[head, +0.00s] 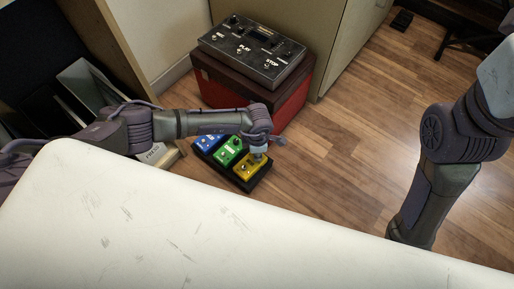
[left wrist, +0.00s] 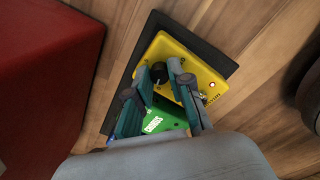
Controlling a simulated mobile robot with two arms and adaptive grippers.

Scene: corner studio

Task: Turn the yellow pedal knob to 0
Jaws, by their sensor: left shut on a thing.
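The yellow pedal (head: 246,172) is at the right end of a row of pedals on a dark board on the floor. My left gripper (head: 258,157) reaches down over it. In the left wrist view the yellow pedal (left wrist: 204,76) has a lit red light. Its black knob (left wrist: 159,72) shows between the fingertips of my left gripper (left wrist: 168,70), which is shut on it. The knob's pointer and scale are too small or hidden to read. My right arm hangs at the right, its gripper out of sight behind my white body.
A green pedal (head: 228,151) and a blue pedal (head: 208,142) share the black board (head: 261,178). A red box (head: 288,108) carrying a dark control unit (head: 251,50) stands behind them. A cabinet (head: 352,40) is beyond. Wood floor (head: 340,150) is clear to the right.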

